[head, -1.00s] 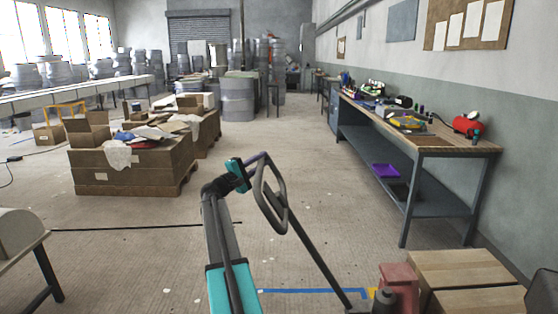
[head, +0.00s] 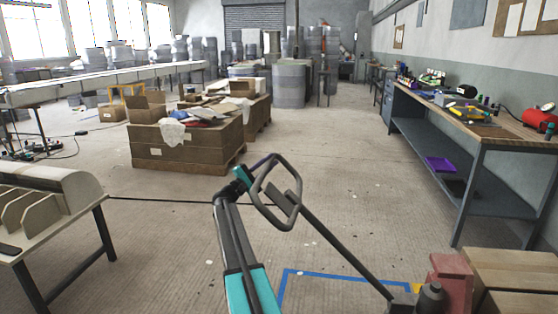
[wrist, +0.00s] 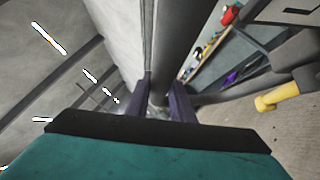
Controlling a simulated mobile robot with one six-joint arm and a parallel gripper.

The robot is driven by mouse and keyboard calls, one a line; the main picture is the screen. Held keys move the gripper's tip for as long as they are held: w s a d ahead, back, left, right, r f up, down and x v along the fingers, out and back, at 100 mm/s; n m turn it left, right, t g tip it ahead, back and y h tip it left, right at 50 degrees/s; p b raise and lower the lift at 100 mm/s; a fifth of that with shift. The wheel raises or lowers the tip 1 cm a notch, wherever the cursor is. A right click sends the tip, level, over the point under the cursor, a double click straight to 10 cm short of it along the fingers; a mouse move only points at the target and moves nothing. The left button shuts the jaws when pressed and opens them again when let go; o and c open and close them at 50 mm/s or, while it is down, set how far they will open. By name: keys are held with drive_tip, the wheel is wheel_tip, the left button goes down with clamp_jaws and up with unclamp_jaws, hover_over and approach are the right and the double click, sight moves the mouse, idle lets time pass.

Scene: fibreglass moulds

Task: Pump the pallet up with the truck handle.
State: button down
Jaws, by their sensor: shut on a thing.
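The truck handle is a dark grey loop (head: 278,205) on a long shaft (head: 345,247), in the lower middle of the head view. The shaft tilts up to the left from the truck's dark pump (head: 431,298) and red block (head: 452,283) at the lower right. My gripper (head: 258,168) is at the top left of the loop, shut on its bar. In the wrist view its purple fingers (wrist: 162,102) stand on either side of a grey bar (wrist: 178,45). The truck's forks are out of sight, and I cannot tell how high any pallet on them stands.
Wooden boxes (head: 515,272) stand at the lower right behind the red block. A workbench (head: 500,128) runs along the right wall. A loaded pallet (head: 185,170) stands left of centre, and a mould table (head: 75,225) at the left. The floor between is clear, with blue tape (head: 330,275).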

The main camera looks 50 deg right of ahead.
drive_tip(key=shift+a+f, duration=0.15)
drive_tip(key=shift+f, duration=0.05)
drive_tip(key=c, duration=1.6)
unclamp_jaws()
drive_tip(key=shift+o, duration=0.2)
drive_tip(key=shift+r, duration=0.1)
drive_tip(key=shift+w, duration=0.1)
drive_tip(key=v, duration=1.3)
drive_tip(key=shift+a+f, duration=0.2)
drive_tip(key=shift+a, duration=0.1)
drive_tip(key=shift+w+p, duration=0.1)
drive_tip(key=shift+p, duration=0.25)
